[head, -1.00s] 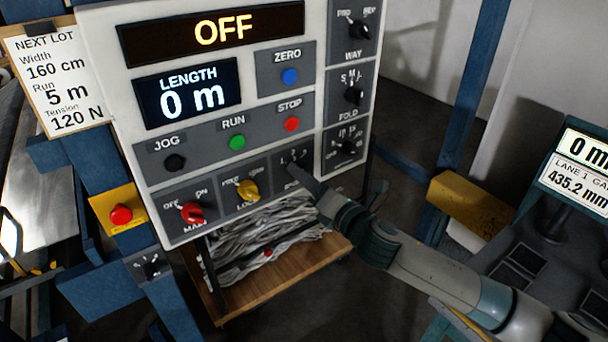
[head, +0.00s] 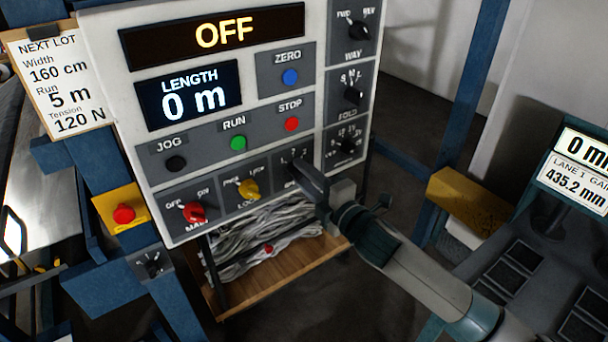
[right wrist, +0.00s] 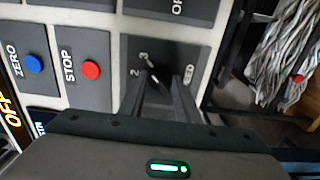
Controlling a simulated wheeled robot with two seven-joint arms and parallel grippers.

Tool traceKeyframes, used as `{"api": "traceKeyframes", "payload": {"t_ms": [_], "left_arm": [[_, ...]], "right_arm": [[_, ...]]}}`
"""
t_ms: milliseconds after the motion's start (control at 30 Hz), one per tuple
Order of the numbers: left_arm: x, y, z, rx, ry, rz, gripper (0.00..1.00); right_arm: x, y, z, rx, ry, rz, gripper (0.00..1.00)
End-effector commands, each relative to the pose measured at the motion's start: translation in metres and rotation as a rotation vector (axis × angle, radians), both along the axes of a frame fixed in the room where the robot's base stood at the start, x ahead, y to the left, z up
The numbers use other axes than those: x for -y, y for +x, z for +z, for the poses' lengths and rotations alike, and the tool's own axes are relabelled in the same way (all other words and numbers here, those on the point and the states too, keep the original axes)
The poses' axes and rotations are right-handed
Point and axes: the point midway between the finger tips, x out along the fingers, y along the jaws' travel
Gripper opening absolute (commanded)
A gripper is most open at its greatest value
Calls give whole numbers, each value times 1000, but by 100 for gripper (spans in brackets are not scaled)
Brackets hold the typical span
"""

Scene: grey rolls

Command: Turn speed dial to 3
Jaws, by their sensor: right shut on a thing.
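The speed dial (right wrist: 161,77) is a small dark knob on a grey plate at the lower right of the control panel. Its figures 2 and 3 show in the right wrist view, with a white mark near the 3. The pointer's exact setting is hard to tell, since my fingers cover most of the knob. In the head view the dial's plate (head: 283,158) is partly hidden by my right gripper (head: 300,170). The right gripper's fingers (right wrist: 160,84) are shut on the dial. My left gripper is not in view.
The control panel (head: 110,75) reads OFF and 0 m. The yellow lock knob (head: 249,189) and red main switch (head: 193,212) sit left of the speed dial. The stop button (head: 291,124) is above, the black fold dial (head: 353,95) to the upper right. A wooden shelf (head: 290,262) lies below.

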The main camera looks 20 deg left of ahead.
Motion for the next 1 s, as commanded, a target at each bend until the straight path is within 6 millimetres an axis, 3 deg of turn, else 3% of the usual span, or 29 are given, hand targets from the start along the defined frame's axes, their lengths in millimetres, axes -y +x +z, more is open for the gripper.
{"api": "traceKeyframes", "payload": {"t_ms": [433, 467, 533, 1000], "left_arm": [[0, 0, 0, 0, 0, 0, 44], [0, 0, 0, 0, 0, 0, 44], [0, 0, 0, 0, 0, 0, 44], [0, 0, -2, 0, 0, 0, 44]], "right_arm": [[0, 0, 0, -13, 10, -1, 7], [0, 0, 0, -13, 10, -1, 32], [0, 0, 0, -12, 9, -1, 49], [4, -2, -1, -11, 7, -1, 49]]}}
